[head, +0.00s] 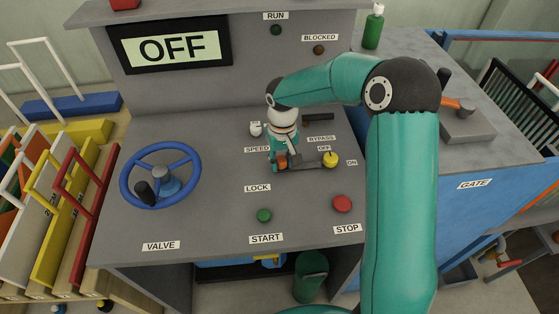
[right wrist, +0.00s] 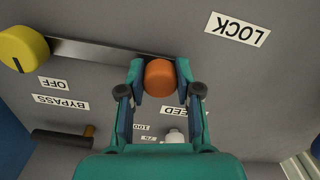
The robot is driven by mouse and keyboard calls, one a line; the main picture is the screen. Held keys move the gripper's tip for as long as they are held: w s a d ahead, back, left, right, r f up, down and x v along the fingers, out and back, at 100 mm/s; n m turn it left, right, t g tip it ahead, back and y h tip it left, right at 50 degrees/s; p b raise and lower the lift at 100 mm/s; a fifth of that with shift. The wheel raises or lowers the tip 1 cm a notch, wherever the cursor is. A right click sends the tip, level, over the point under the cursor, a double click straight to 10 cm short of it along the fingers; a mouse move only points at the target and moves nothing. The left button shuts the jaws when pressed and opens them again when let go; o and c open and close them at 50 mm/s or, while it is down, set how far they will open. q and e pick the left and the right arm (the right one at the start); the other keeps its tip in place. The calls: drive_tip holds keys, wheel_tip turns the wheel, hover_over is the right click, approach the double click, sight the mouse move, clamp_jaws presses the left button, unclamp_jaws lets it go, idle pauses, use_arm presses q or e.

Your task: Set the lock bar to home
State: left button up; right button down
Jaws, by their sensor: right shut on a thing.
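The lock bar's orange knob (right wrist: 160,77) stands between the two fingers of my right gripper (head: 281,164), which is shut on it. A flat metallic bar (right wrist: 100,52) runs from the knob to beside the yellow knob (right wrist: 22,48) in the right wrist view. In the head view the bar (head: 305,163) lies above the LOCK label (head: 257,188), and the yellow knob (head: 330,159) is at its right end. My gripper partly hides the orange knob in the head view. No home mark shows. My left gripper is not in view.
The blue valve wheel (head: 160,176) is at the left of the console. The green start button (head: 264,215) and red stop button (head: 342,203) sit near the front. A black handle (head: 318,117) lies behind the bar. The display (head: 178,46) reads OFF.

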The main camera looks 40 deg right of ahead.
sight(283, 160)
drive_tip(key=c, duration=0.8)
unclamp_jaws()
drive_tip(key=shift+s+d, duration=0.15)
drive_tip(key=shift+d, duration=0.15)
drive_tip(key=shift+a, duration=0.1)
drive_tip(key=shift+r, duration=0.1)
wheel_tip(283, 160, up, 12)
drive_tip(key=shift+f, duration=0.1)
